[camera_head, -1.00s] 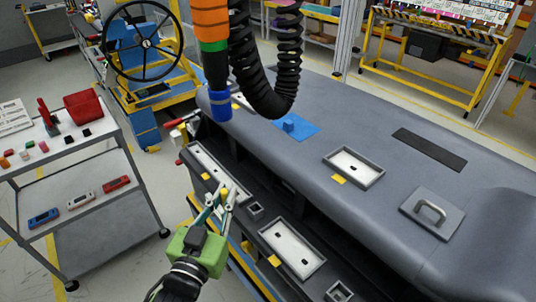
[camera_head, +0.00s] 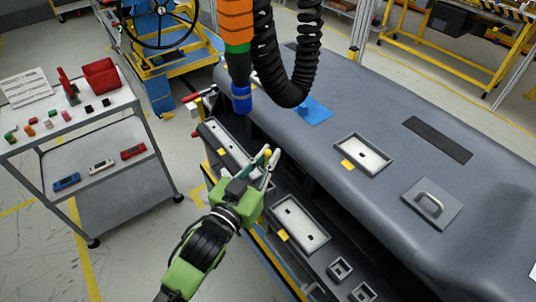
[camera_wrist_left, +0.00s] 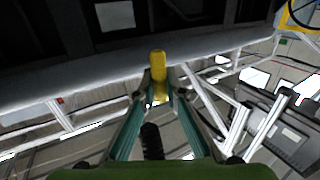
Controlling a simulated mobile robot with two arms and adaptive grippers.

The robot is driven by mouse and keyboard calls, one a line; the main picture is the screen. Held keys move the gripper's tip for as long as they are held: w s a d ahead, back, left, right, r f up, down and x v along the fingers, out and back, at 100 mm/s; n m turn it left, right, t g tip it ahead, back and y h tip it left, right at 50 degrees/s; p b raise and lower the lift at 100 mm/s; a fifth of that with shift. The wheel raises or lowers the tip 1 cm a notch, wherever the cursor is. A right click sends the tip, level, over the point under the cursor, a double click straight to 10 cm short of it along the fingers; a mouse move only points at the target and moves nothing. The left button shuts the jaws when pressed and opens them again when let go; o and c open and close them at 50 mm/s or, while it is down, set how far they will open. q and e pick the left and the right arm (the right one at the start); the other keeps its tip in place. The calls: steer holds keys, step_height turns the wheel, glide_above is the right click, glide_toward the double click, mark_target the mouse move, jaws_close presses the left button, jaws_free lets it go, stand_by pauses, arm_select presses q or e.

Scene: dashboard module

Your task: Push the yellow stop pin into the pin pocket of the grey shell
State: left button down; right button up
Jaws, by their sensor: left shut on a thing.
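My left gripper (camera_head: 266,164) is shut on the yellow stop pin (camera_head: 268,152). In the left wrist view the pin (camera_wrist_left: 158,66) stands up between the fingertips, its rounded end pointing away from the palm. The grey shell (camera_head: 300,130) is the long dashboard body across the middle and right of the head view. The gripper is above the shell's near, lower edge, between two long pale trays. Small square sockets (camera_head: 341,267) lie along this edge to the lower right. I cannot tell which one is the pin pocket, and my gripper hides part of the edge. My right gripper is not in view.
An orange and blue hanging tool (camera_head: 237,60) with a black coiled hose is just beyond the gripper. A handled plate (camera_head: 433,204) and a framed tray (camera_head: 362,155) sit on the shell. A grey trolley (camera_head: 128,112) stands at the left, with floor between.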

arm_select(q)
steer(key=shift+f+b, duration=1.75)
steer(key=shift+f, duration=1.05)
steer(key=shift+p, duration=0.65)
steer(key=shift+f+b, duration=1.4)
steer(key=shift+f, duration=0.7)
steer(key=c, duration=2)
jaws_free()
